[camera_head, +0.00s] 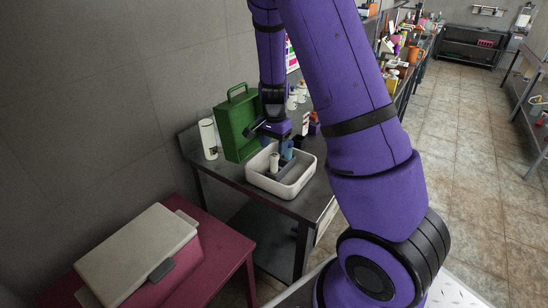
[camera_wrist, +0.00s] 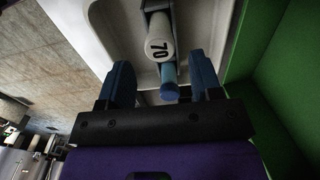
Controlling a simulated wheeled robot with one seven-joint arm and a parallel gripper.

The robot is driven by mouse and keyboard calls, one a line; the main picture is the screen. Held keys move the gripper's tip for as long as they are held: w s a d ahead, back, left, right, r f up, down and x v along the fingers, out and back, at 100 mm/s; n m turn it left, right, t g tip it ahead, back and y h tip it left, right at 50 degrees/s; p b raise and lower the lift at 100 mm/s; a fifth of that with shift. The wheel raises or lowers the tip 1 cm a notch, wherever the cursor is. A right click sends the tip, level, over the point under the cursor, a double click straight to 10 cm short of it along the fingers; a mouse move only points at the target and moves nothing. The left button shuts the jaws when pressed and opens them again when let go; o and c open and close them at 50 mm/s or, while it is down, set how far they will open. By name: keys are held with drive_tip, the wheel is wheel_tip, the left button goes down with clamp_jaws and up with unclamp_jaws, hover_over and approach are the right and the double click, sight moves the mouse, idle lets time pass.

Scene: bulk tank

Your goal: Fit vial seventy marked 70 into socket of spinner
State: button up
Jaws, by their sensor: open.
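The vial marked 70 (camera_wrist: 160,48) has a pale cap bearing the number and sits in a white tray (camera_wrist: 92,12). In the head view a pale vial (camera_head: 274,161), probably the same one, stands in the tray (camera_head: 266,187) on the dark table. A blue cylinder (camera_wrist: 170,82) is close beside it in the wrist view. My gripper (camera_wrist: 161,68) is open, its two blue fingers apart, with the 70 vial ahead and the blue cylinder between them. Contact cannot be told. I cannot identify the spinner or its socket.
A green case with a handle (camera_head: 235,125) stands behind the tray, and a white cylinder (camera_head: 208,139) stands left of it. Several bottles and small items are farther along the table. A cream-lidded box (camera_head: 137,255) sits on a red table at lower left. The aisle floor (camera_head: 455,140) is clear.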

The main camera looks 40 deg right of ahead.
wheel_tip(320, 180, up, 4)
drive_tip(key=shift+r, duration=0.1)
drive_tip(key=shift+a+r, duration=0.15)
drive_tip(key=shift+r, duration=0.15)
drive_tip(key=s+a+r+n+t+y, duration=0.1)
drive_tip(key=s+a+r+n, duration=0.3)
drive_tip(key=r, duration=0.4)
drive_tip(key=s+a+r+n+t+y, duration=0.1)
drive_tip(key=s+a+r+n+t, duration=0.2)
drive_tip(key=s+r, duration=0.45)
drive_tip(key=s+a+r+n, duration=0.2)
drive_tip(key=s+r, duration=0.1)
drive_tip(key=s, duration=0.2)
drive_tip(key=s+a+r+n+h, duration=0.1)
drive_tip(key=s+a+r+n, duration=0.1)
drive_tip(key=s, duration=0.3)
drive_tip(key=s+a+r+n+t+h, duration=0.1)
drive_tip(key=s+r+n, duration=0.2)
drive_tip(key=s+r, duration=0.1)
drive_tip(key=shift+s+a, duration=0.4)
drive_tip(key=shift+s, duration=0.15)
